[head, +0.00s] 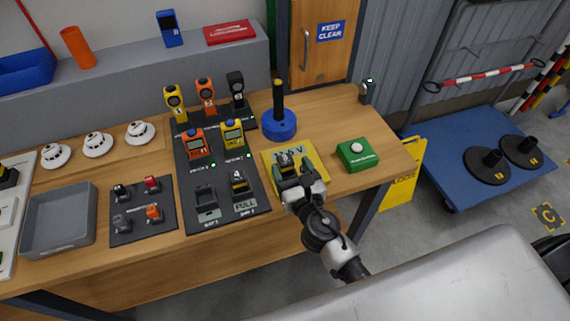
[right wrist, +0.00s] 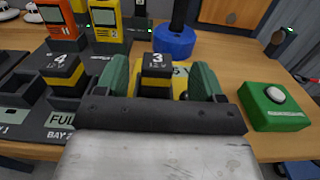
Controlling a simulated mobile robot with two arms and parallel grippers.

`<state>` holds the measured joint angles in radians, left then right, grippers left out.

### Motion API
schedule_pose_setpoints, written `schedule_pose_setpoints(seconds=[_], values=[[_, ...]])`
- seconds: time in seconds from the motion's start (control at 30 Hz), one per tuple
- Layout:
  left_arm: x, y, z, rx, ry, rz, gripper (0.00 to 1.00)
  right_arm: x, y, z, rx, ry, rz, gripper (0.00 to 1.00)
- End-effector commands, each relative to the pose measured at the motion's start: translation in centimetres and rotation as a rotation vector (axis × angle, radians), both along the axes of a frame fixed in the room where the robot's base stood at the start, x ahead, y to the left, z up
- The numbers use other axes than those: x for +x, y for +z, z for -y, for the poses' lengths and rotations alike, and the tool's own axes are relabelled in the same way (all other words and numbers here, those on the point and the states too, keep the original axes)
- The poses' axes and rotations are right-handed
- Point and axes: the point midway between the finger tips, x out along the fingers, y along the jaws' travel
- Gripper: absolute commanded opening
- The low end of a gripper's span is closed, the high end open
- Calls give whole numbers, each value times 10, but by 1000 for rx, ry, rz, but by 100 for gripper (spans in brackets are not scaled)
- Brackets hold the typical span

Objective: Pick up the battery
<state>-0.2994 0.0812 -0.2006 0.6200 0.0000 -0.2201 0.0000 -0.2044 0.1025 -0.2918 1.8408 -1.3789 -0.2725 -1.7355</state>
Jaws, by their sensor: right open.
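In the head view the right gripper (head: 297,180) reaches over the mat's front and hides the battery's lower part. A similar battery numbered 4 (right wrist: 65,72) sits in the bay marked FULL, left of the gripper. My left gripper is not in view.
A green box with a white button (head: 357,154) stands right of the mat, and a blue round base with a dark post (head: 279,124) behind it. Dark charging trays with handheld devices (head: 195,143) lie to the left. A grey bin (head: 60,218) is farther left.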

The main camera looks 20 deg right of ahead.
Motion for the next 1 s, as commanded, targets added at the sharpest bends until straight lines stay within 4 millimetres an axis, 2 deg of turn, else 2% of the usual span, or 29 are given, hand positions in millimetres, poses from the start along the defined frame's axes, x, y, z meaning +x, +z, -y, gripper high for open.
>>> schedule_pose_setpoints(seconds=[0.17, 0.43, 0.73, 0.77, 1.0], values=[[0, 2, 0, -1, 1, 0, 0, 14, -1, -1, 3, -2, 0, 68], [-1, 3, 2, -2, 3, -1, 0, 52, -5, -4, 4, -3, 0, 68], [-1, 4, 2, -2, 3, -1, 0, 57, -6, -5, 4, -1, -2, 68], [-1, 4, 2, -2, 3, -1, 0, 57, -6, -5, 4, -1, -2, 67], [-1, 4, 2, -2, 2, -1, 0, 57, -6, -5, 4, -2, -2, 30]])
